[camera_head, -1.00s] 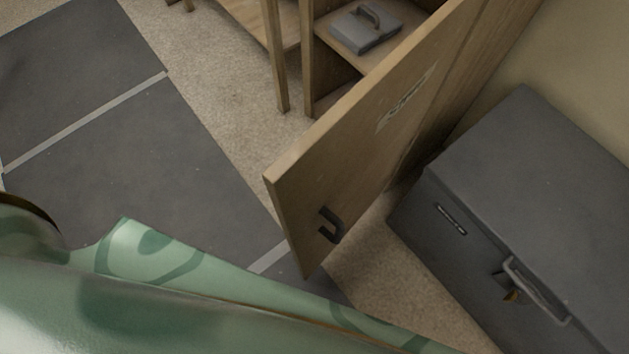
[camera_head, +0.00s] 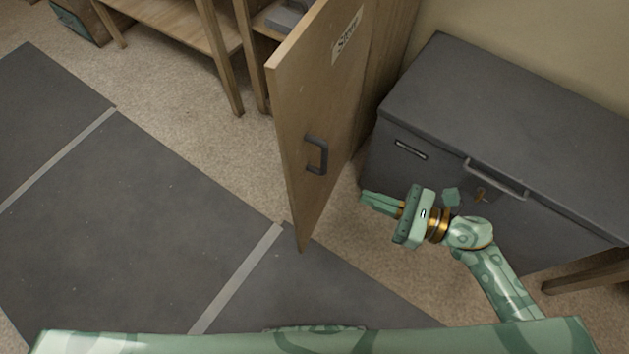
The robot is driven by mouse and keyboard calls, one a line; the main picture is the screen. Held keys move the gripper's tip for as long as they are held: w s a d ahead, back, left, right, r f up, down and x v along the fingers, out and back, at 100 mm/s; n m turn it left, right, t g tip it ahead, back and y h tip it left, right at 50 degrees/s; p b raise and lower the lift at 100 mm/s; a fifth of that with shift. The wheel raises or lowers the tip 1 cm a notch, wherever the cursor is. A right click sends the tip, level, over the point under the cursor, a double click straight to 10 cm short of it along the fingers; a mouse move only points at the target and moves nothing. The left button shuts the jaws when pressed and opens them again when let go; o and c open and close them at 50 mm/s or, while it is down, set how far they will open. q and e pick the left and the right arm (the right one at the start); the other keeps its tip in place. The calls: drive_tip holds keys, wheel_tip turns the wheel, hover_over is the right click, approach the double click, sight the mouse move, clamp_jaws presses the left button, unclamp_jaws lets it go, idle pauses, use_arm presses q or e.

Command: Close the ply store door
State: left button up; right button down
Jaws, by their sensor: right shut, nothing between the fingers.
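The ply store door (camera_head: 305,120) is a wooden panel with a dark handle (camera_head: 316,155) and a paper label. It stands open, swung out from its cabinet (camera_head: 259,52), whose inside shows partly behind it. My right gripper (camera_head: 366,200) is shut and empty. It is to the right of the door, below the handle in the picture, its fingers pointing left toward the door with a gap between. My left gripper is not in view.
A dark grey chest (camera_head: 500,110) with a handle stands against the wall, right behind my right arm. Dark mats (camera_head: 130,220) with pale strips cover the floor at left. A wooden bench (camera_head: 180,30) stands at the back. A grey item (camera_head: 287,17) sits inside the cabinet.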

sight(295, 169)
drive_tip(key=b+x, duration=0.1)
drive_tip(key=x, duration=1.1)
drive_tip(key=shift+w+a, duration=0.2)
drive_tip(key=shift+a, duration=0.1)
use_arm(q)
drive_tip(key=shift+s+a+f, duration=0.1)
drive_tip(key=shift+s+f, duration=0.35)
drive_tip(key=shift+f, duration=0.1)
use_arm(e)
drive_tip(key=shift+w+a, duration=0.25)
drive_tip(key=shift+a, duration=0.3)
